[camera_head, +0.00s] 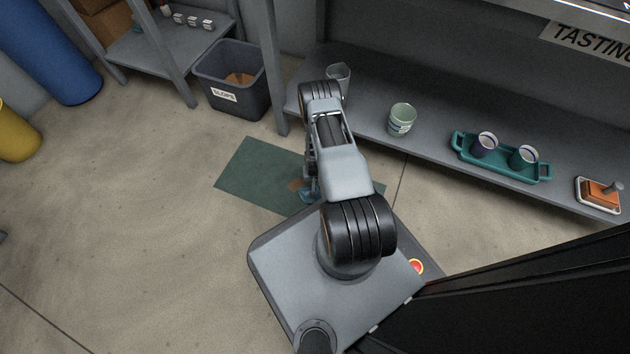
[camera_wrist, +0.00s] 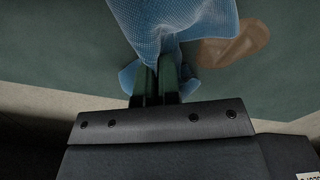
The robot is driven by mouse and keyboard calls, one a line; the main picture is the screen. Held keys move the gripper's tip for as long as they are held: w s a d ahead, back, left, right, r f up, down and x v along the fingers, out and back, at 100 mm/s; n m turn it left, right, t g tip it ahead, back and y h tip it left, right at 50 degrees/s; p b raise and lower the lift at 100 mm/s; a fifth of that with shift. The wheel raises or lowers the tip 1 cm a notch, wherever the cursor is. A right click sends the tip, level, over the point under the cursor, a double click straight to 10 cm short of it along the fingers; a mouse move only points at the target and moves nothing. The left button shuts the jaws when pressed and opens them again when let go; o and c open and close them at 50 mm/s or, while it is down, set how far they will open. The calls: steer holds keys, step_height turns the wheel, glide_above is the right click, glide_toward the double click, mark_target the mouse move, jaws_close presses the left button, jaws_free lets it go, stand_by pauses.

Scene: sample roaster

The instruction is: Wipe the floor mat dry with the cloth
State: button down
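The dark green floor mat (camera_head: 248,178) lies on the concrete floor in front of the shelf, partly hidden by my arm in the head view. It fills most of the wrist view (camera_wrist: 55,45). A brown wet-looking patch (camera_wrist: 235,48) lies on the mat and shows as a small spot in the head view (camera_head: 295,185). My gripper (camera_wrist: 157,78) is shut on a blue woven cloth (camera_wrist: 175,20), which hangs bunched around the fingertips, beside and partly over the patch. In the head view, a bit of the cloth (camera_head: 308,195) shows beside my arm; the fingers are hidden.
A grey bin labelled SLOPS (camera_head: 230,100) stands behind the mat. The low shelf (camera_head: 365,125) holds a green-white cup (camera_head: 402,119), a teal tray (camera_head: 512,173) with two mugs, and an orange-brown block on a small tray (camera_head: 600,194).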

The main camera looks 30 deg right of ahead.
steer(key=shift+c, duration=1.4)
jaws_free()
steer(key=shift+f, duration=1.25)
steer(key=shift+c, duration=0.8)
steer(key=c, duration=1.4)
